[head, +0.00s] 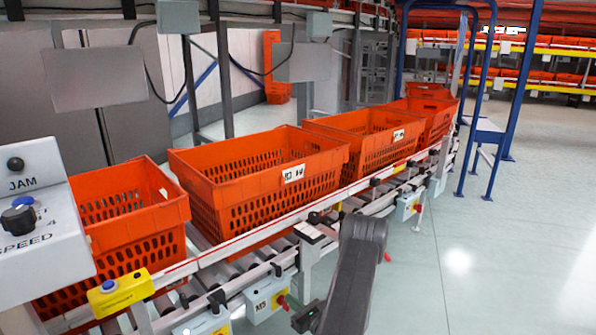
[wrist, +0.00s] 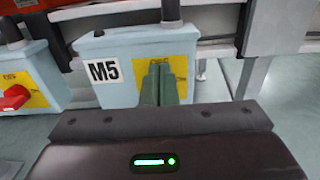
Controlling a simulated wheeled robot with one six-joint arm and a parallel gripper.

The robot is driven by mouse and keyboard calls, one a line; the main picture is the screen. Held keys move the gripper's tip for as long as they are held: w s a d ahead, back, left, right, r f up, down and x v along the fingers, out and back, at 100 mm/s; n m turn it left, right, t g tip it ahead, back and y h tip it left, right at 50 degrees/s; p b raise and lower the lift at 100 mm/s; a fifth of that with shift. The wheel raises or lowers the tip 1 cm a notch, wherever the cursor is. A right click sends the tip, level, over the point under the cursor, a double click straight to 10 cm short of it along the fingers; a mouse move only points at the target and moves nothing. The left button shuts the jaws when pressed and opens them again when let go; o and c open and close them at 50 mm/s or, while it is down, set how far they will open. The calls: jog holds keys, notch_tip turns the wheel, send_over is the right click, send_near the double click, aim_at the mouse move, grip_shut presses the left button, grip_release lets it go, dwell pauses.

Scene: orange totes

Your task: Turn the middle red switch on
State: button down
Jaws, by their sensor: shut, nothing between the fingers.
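In the wrist view my gripper (wrist: 162,72) is shut and empty, its two green fingers together. They stand in front of the yellow plate (wrist: 180,88) on a pale blue box labelled M5 (wrist: 104,88). Any red switch on that plate is hidden behind the fingers, and I cannot tell whether they touch it. A red switch (wrist: 14,97) on a yellow plate shows on the neighbouring box at the left edge. In the head view a red switch (head: 282,301) shows on a box under the conveyor (head: 264,301), and another red switch (head: 417,208) farther right.
Orange totes (head: 245,218) stand in a row on the roller conveyor (head: 195,270). A yellow box with a blue button (head: 121,293) sits on its near rail. A grey JAM/SPEED panel (head: 45,240) is at left. Open floor (head: 500,240) lies to the right.

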jog(key=shift+w+d+f+b, duration=0.25)
jog(key=shift+w+d+b, duration=0.25)
jog(key=shift+b, duration=0.65)
jog(key=shift+r, duration=0.15)
jog(key=v, duration=0.6)
jog(key=shift+r, duration=0.25)
jog(key=shift+d, duration=0.1)
dwell(0.4)
jog(key=s+a+f+n+p, duration=0.2)
jog(key=s+a+n+p, duration=0.15)
jog(key=n, duration=0.25)
jog(key=b+x, duration=0.1)
jog(key=x, duration=0.5)
jog(key=shift+a, duration=0.15)
jog(key=shift+w+r, duration=0.1)
dwell(0.4)
